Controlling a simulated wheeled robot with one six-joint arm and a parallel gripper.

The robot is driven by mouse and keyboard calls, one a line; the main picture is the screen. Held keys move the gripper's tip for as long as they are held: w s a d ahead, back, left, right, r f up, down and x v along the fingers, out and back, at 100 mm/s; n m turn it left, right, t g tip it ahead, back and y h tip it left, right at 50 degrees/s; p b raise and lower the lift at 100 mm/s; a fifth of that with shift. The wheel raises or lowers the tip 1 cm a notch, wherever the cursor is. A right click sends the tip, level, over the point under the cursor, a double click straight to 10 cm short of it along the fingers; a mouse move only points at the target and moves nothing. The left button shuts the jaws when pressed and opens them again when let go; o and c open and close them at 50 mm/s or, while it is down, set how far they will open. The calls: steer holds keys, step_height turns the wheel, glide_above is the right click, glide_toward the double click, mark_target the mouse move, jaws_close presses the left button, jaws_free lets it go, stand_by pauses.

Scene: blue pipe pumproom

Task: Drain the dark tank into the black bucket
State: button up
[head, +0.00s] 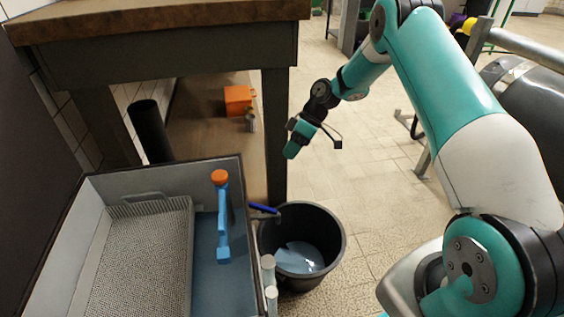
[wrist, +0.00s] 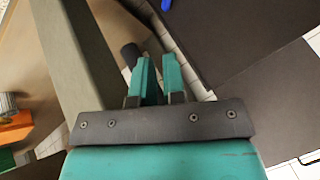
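The dark tank (head: 150,180) has grey inner walls and stands at the lower left of the head view, with blue liquid (head: 205,270) in its right part. A blue lever handle (head: 263,208) sticks out at its right side over the black bucket. The black bucket (head: 335,245) stands on the floor beside the tank, with a pale bluish patch inside that looks like liquid. My gripper (head: 292,148) hangs above and behind the bucket, apart from it. In the wrist view its fingers (wrist: 159,72) stand apart with nothing between them.
A mesh basket (head: 135,250) and a blue tool with an orange top (head: 222,215) are in the tank. A workbench (head: 160,70) stands behind, with an orange box (head: 237,100) and a black tube (head: 150,130) below. Tiled floor right of the bucket is clear.

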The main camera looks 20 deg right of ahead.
mark_target(261, 207)
steer(key=o, duration=0.3)
steer(key=shift+r, duration=0.35)
steer(key=shift+o, duration=0.8)
steer(key=shift+s+a+h+b, duration=0.1)
steer(key=shift+a+h+b, duration=0.25)
steer(key=shift+b, duration=0.5)
steer(key=s+a+r+m+t+h+b, duration=0.25)
steer(key=s+a+t+b, duration=0.2)
steer(key=s+b, duration=0.55)
steer(key=shift+n+h, duration=0.35)
steer(key=shift+h, duration=0.15)
steer(key=b+x, duration=0.3)
steer(key=x, duration=0.3)
steer(key=b+x, duration=0.4)
steer(key=x, duration=0.2)
steer(key=b+x, duration=0.4)
steer(key=x, duration=0.2)
steer(key=shift+w+a+f, duration=0.1)
steer(key=shift+w+a, duration=0.25)
steer(key=shift+w, duration=0.05)
steer(key=shift+g, duration=0.25)
jaws_close()
